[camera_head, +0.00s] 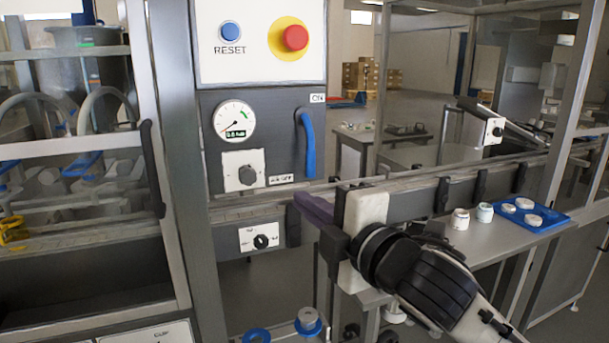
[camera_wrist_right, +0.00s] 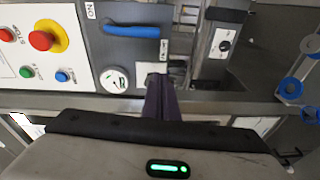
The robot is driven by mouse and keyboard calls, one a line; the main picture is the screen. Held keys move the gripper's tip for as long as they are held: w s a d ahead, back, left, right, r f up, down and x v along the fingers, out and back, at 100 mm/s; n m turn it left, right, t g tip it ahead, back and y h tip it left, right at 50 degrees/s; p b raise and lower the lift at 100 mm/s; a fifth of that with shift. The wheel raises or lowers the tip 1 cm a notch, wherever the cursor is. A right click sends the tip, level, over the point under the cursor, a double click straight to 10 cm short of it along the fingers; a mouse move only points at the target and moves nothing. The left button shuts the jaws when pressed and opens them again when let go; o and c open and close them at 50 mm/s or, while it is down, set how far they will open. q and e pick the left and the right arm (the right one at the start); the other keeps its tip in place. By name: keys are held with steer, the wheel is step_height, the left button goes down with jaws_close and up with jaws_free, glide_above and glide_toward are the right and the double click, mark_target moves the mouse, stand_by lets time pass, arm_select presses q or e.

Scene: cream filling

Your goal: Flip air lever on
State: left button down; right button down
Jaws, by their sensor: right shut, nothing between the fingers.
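The air lever is a blue handle (camera_head: 308,143) on the dark panel beneath the RESET button. It stands roughly upright in the head view, with an ON label near its top and an AIR OFF label to the left of its lower end. In the right wrist view the blue lever (camera_wrist_right: 131,31) lies sideways in the upper middle. My right gripper (camera_head: 312,207) is shut and empty, its purple fingers just below the lever's lower end in the head view. The fingers (camera_wrist_right: 160,98) appear apart from the lever in the right wrist view. My left gripper is not in view.
A pressure gauge (camera_head: 234,120) and a grey knob (camera_head: 244,172) sit left of the lever. A red emergency button (camera_head: 295,38) is above. A metal rail (camera_head: 430,190) runs behind my right gripper. A blue tray (camera_head: 542,221) with white lids lies at right.

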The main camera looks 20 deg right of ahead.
steer(key=r, duration=0.2)
steer(key=shift+s+d+r+n+t, duration=0.2)
steer(key=shift+r+n+t, duration=0.1)
steer(key=shift+n, duration=0.1)
steer(key=shift+w, duration=0.1)
steer(key=w, duration=0.3)
steer(key=w+a, duration=0.1)
steer(key=w, duration=0.6)
steer(key=shift+a+p, duration=0.3)
steer(key=shift+a, duration=0.1)
steer(key=shift+s+d, duration=0.25)
steer(key=shift+d, duration=0.75)
steer(key=shift+s+d, duration=0.25)
steer(key=shift+d, duration=0.75)
steer(key=shift+d, duration=0.1)
